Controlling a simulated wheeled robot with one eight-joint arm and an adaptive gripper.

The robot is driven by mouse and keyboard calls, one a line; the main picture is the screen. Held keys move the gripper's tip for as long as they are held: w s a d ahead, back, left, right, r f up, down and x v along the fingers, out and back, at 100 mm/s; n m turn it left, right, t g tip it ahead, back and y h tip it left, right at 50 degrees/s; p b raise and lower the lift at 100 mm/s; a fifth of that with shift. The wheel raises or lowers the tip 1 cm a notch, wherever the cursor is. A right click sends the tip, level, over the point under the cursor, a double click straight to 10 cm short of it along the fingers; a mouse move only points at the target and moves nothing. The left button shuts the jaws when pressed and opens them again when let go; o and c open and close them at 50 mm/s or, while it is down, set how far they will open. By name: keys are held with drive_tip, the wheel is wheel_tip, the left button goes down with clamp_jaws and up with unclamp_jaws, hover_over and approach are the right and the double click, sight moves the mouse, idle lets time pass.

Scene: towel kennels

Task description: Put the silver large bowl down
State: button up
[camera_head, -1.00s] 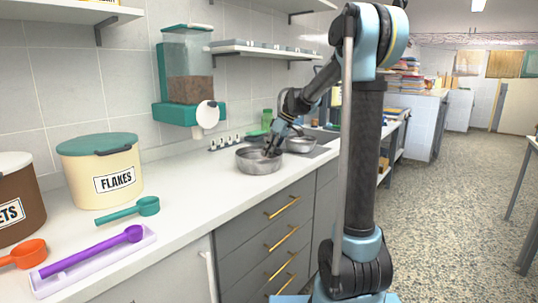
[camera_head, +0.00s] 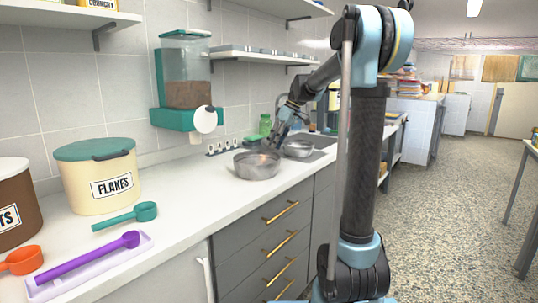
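A large silver bowl (camera_head: 257,167) is upright on the white counter, left of the sink area; I see no gap under it. My gripper (camera_head: 267,146) points down at the far right rim of the large bowl. Its fingers are small and dark here, and I cannot tell whether they touch the rim or are open or shut.
A teal-and-clear dispenser (camera_head: 187,85) hangs on the wall above the counter. A FLAKES tub (camera_head: 97,180), a teal scoop (camera_head: 127,216) and a purple scoop (camera_head: 90,256) on a tray are at the left. The counter (camera_head: 190,195) between them and the bowl is clear.

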drive_tip(key=shift+v, duration=2.35)
drive_tip(key=s+d+f+m+h, duration=0.1)
drive_tip(key=s+d+f+m, duration=0.15)
drive_tip(key=s, duration=0.45)
drive_tip(key=s+d+f+m+t+h, duration=0.1)
drive_tip(key=s+d+f+m, duration=0.2)
drive_tip(key=s, duration=0.4)
drive_tip(key=s+d+f+m+h, duration=0.1)
drive_tip(key=s+d+f, duration=0.2)
drive_tip(key=s+f, duration=0.3)
drive_tip(key=s+d+f+m+h, duration=0.1)
drive_tip(key=s+d+f+m, duration=0.1)
drive_tip(key=s+f, duration=0.5)
drive_tip(key=s+d+f+m+t+h, duration=0.1)
drive_tip(key=s+d+f+m, duration=0.2)
drive_tip(key=s+f, duration=0.5)
drive_tip(key=shift+s+d+f, duration=0.3)
drive_tip(key=shift+s+d, duration=0.35)
drive_tip(key=shift+s, duration=0.15)
drive_tip(key=shift+w+f, duration=0.2)
drive_tip(key=shift+w, duration=0.2)
